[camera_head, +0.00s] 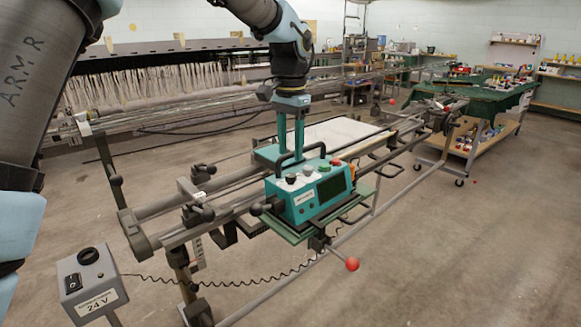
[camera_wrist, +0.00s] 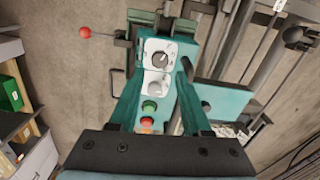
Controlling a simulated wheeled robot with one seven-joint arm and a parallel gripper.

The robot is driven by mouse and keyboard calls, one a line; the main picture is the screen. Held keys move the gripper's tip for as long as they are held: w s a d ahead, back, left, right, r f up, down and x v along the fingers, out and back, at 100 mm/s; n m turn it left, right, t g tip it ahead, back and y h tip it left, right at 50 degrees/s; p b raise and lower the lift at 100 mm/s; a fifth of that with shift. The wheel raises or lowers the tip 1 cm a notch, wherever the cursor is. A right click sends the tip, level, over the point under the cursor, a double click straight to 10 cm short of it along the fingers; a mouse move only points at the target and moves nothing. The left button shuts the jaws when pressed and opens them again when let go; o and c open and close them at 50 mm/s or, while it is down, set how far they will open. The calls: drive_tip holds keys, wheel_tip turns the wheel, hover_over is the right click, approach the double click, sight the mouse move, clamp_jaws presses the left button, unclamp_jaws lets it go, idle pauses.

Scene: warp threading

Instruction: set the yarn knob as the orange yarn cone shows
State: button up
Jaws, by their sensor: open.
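A teal control box (camera_head: 318,195) sits on the loom carriage. In the wrist view its white top panel carries a dark pointer knob (camera_wrist: 160,59), its pointer slanting up and right, and a pale round knob (camera_wrist: 157,87). Labels are too small to read, so I cannot tell which is the yarn knob. My gripper (camera_head: 290,152) points down just behind the box; its fingers (camera_wrist: 160,73) stand apart on either side of the panel in the wrist view, with nothing between them held. An orange shape (camera_head: 355,171), perhaps the orange yarn cone, is partly hidden at the box's right.
The box has a black carrying handle (camera_head: 300,153), a green button (camera_wrist: 149,105) and a red button (camera_wrist: 147,122). A red-ended lever (camera_head: 352,264) sticks out in front. A grey 24 V box (camera_head: 90,284) with a coiled cable stands at front left. The floor at right is clear.

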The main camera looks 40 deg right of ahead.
sight(291, 175)
wheel_tip(291, 175, up, 5)
drive_tip(key=shift+f, duration=0.1)
idle(0.6)
drive_tip(key=w+a+f+n, duration=0.2)
drive_tip(key=w+a+n, duration=0.15)
drive_tip(key=a, duration=0.55)
drive_tip(key=w+a+f+n, duration=0.2)
drive_tip(key=w+a+f, duration=0.15)
drive_tip(key=a, duration=0.55)
drive_tip(key=w+a+f+n, duration=0.25)
drive_tip(key=w+a, duration=0.25)
drive_tip(key=a, duration=0.4)
drive_tip(key=s+a+f+n, duration=0.2)
drive_tip(key=s+a+n, duration=0.1)
drive_tip(key=a, duration=0.8)
drive_tip(key=s+a+f+n+t, duration=0.1)
drive_tip(key=s+a+f+n, duration=0.2)
drive_tip(key=a, duration=0.8)
drive_tip(key=shift+s+n+t, duration=0.3)
drive_tip(key=shift+s+n, duration=0.5)
drive_tip(key=shift+s, duration=0.4)
